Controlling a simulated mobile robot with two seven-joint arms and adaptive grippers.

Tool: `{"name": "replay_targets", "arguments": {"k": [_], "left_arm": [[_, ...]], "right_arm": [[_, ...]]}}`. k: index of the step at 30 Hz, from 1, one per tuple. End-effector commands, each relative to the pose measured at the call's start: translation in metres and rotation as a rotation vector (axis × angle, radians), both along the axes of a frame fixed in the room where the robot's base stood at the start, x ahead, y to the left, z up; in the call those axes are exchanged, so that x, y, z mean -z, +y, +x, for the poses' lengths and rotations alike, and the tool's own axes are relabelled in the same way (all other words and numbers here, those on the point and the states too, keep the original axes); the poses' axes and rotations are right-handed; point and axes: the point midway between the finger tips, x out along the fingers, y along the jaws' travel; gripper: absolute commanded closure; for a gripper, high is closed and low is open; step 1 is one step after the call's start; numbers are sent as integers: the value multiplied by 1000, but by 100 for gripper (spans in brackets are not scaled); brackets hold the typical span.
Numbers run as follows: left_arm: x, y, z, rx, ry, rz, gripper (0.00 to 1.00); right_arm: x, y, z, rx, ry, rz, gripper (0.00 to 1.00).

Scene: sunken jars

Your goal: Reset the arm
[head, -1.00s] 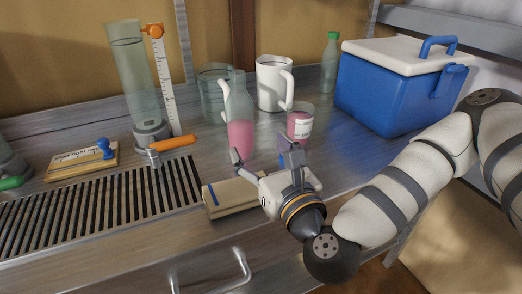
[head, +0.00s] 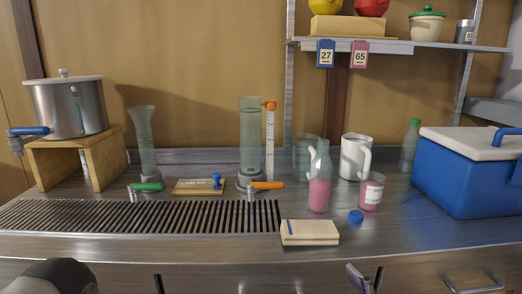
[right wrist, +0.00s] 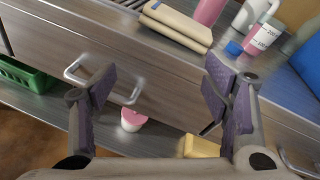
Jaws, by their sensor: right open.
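My right gripper (right wrist: 160,88) is open and empty in the right wrist view, in front of the bench's drawer fronts and below the worktop edge. In the head view only a fingertip of it shows at the bottom edge, right of centre. A blue cap (head: 356,216) lies on the worktop, in front of a jar of pink liquid (head: 371,192); it also shows in the right wrist view (right wrist: 233,48). A bottle of pink liquid (head: 319,190) stands left of the jar.
A beige folded cloth or pad (head: 309,233) lies at the worktop's front. A blue cooler (head: 465,180) stands right, a white jug (head: 354,158) behind the jar. Glass cylinders and a pot (head: 68,110) stand left. Drawer handles (head: 474,287) protrude below the worktop edge.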

Motion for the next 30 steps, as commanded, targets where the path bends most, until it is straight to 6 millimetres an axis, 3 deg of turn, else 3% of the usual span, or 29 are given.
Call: {"name": "replay_targets", "arguments": {"k": [4,8,9,12,16,18,21,30], "left_arm": [[-8,0,10,0,-34,0,28],[-15,0,17,0,-56,0,28],[-18,0,19,-1,-64,0,28],[-24,0,25,-2,-85,0,28],[-30,0,31,-2,-106,-1,28],[-31,0,32,-2,-112,0,28],[-32,0,33,-2,-114,0,28],[-31,0,32,-2,-111,0,28]], "right_arm": [[76,35,-61,-335,165,-433,30],[149,39,-149,-778,280,-866,30],[169,32,-182,-948,303,-1002,30],[204,-3,-261,-1400,321,-1284,30],[217,-58,-333,-1901,285,-1476,30],[217,-80,-354,-2081,258,-1511,30],[215,-96,-369,-2214,234,-1523,30],[216,-98,-371,-2234,227,-1520,30]]}}
